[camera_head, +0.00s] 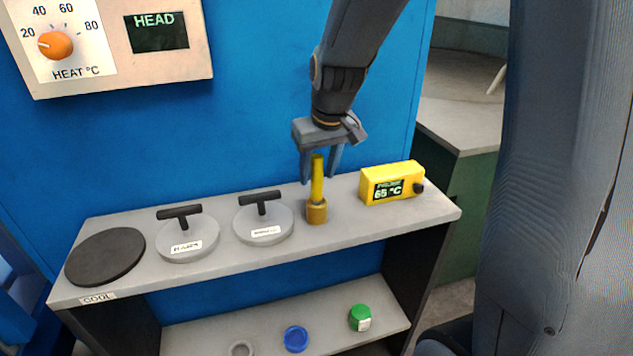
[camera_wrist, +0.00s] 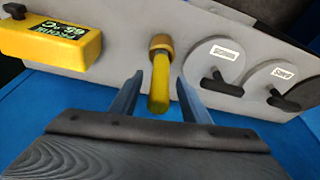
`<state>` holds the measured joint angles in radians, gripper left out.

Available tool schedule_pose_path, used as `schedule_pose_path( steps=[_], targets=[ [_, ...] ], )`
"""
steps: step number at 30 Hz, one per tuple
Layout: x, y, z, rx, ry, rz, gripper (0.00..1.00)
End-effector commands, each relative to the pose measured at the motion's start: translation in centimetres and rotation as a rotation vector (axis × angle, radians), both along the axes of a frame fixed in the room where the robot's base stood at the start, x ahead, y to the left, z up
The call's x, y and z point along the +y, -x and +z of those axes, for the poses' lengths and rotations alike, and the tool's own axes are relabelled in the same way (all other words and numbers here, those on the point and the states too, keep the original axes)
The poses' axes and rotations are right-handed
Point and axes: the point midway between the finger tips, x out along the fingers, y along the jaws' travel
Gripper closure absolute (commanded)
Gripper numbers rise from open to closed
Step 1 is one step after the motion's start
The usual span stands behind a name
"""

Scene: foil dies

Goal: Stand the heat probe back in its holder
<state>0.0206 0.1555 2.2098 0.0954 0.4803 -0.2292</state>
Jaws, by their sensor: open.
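The yellow heat probe (camera_head: 317,180) stands upright in its brass-coloured holder (camera_head: 316,212) on the grey shelf top. In the wrist view the probe (camera_wrist: 159,88) points toward the camera, with the holder (camera_wrist: 161,44) behind it. My gripper (camera_head: 320,180) is open above the shelf, its fingers on either side of the probe's upper part. In the wrist view a gap shows between the probe and each finger of my gripper (camera_wrist: 158,88). The probe's lower end is hidden inside the holder.
A yellow readout box (camera_head: 392,183) showing 65 °C stands right of the holder. Two grey dies with black T-handles (camera_head: 263,219) (camera_head: 187,236) and a black round pad (camera_head: 105,257) lie to the left. A lower shelf (camera_head: 262,329) holds coloured pots. A blue panel rises behind.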

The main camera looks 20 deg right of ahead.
Motion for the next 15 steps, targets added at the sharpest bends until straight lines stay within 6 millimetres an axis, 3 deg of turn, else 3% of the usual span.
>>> schedule_pose_path(
  steps=[6, 15],
  targets=[
    [-0.1, 0.7, 2.3, -0.001, 0.000, -0.001, 0.57],
    [-0.1, 0.9, 2.9, 0.000, -0.001, -0.002, 0.57]
  ],
)
